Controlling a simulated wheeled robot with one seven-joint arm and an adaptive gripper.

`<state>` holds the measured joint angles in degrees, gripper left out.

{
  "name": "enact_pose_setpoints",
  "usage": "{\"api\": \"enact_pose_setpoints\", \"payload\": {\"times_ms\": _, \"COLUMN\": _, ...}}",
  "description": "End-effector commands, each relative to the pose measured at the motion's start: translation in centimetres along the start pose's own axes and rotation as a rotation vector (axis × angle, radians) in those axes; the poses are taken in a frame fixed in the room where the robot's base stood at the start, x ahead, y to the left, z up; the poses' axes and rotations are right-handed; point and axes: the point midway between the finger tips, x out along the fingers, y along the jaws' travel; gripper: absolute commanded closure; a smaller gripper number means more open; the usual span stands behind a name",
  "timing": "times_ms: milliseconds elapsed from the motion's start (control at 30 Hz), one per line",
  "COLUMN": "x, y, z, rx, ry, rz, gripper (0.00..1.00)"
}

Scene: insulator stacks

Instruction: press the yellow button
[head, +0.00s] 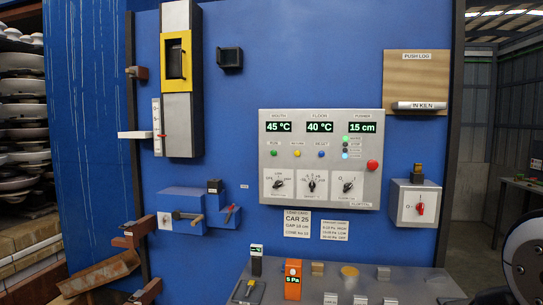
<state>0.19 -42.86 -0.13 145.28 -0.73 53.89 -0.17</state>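The yellow button (297,154) is a small round button on the grey control panel (268,190), which is mounted on the blue wall. It sits in a row between a green button (274,153) and a blue button (322,154). The label above it is too small to read surely. Nothing covers the button. My gripper is not in view; only a black and white part of my arm shows at the lower right edge, well apart from the panel.
A large red button (372,166) sits at the panel's right side, and dark knobs (311,185) line its lower part. A grey shelf (400,289) with small items, including an orange meter (293,279), juts out below. A switch box (416,204) is at right.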

Motion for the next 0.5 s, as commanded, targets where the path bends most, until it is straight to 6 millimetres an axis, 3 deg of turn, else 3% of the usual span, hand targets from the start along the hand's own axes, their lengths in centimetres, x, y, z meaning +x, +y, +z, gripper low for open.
{"api": "enact_pose_setpoints", "payload": {"times_ms": 267, "x": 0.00, "y": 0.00, "z": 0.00, "rx": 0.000, "ry": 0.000, "rz": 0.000, "gripper": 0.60}}
{"api": "enact_pose_setpoints", "payload": {"times_ms": 433, "x": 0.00, "y": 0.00, "z": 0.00, "rx": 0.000, "ry": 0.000, "rz": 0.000, "gripper": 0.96}}
{"api": "enact_pose_setpoints", "payload": {"times_ms": 500, "x": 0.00, "y": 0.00, "z": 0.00, "rx": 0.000, "ry": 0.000, "rz": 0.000, "gripper": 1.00}}
